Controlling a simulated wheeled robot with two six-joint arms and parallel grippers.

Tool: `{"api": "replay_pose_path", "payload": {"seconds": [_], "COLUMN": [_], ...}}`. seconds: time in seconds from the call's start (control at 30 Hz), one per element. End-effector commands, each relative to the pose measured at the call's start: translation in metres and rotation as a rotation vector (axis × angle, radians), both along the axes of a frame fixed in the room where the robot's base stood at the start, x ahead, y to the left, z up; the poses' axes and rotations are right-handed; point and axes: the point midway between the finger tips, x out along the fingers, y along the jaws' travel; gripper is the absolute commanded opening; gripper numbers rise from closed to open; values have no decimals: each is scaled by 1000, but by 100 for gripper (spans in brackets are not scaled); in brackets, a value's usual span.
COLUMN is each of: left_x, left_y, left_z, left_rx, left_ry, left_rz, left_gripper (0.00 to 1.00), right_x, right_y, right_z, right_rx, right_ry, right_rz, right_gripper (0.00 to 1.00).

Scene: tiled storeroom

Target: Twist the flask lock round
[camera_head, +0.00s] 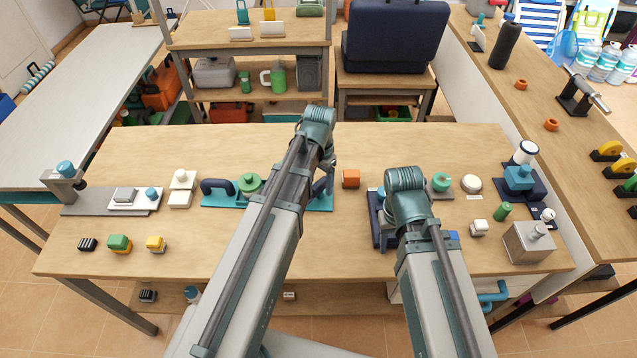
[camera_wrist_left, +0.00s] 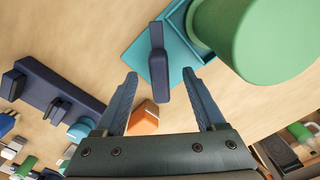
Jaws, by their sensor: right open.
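A teal plate (camera_head: 225,203) lies on the table left of centre. It carries a green cylinder (camera_head: 250,183), a dark blue handle (camera_head: 214,187) at its left and a dark blue upright lever (camera_head: 319,188) at its right end. Which part is the flask lock I cannot tell for sure. In the left wrist view, the lever (camera_wrist_left: 158,60) stands between the open fingers of my left gripper (camera_wrist_left: 161,72), with a gap on both sides. The green cylinder (camera_wrist_left: 255,40) is beyond, at the upper right. My right gripper (camera_head: 391,215) is mostly hidden under its wrist, over a dark blue fixture (camera_head: 377,235).
An orange block (camera_head: 351,179) sits just right of the teal plate; it also shows near the left finger (camera_wrist_left: 143,117). Small blocks lie at the front left. A grey box (camera_head: 528,243) and a blue fixture stand at the right. The table's back strip is clear.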

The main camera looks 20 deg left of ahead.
Motion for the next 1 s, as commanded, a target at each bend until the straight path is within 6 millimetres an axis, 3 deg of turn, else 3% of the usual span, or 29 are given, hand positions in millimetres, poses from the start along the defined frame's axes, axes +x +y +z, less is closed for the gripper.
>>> {"api": "replay_pose_path", "payload": {"seconds": [0.37, 1.0], "left_x": [0, 0], "left_y": [0, 0], "left_z": [3, 61], "left_rx": [0, 0], "left_ry": [0, 0], "left_rz": [-1, -1], "left_gripper": [78, 78], "right_x": [0, 0], "right_y": [0, 0], "right_z": [3, 61], "right_rx": [0, 0], "right_ry": [0, 0], "right_rz": [0, 0], "right_gripper": [50, 50]}}
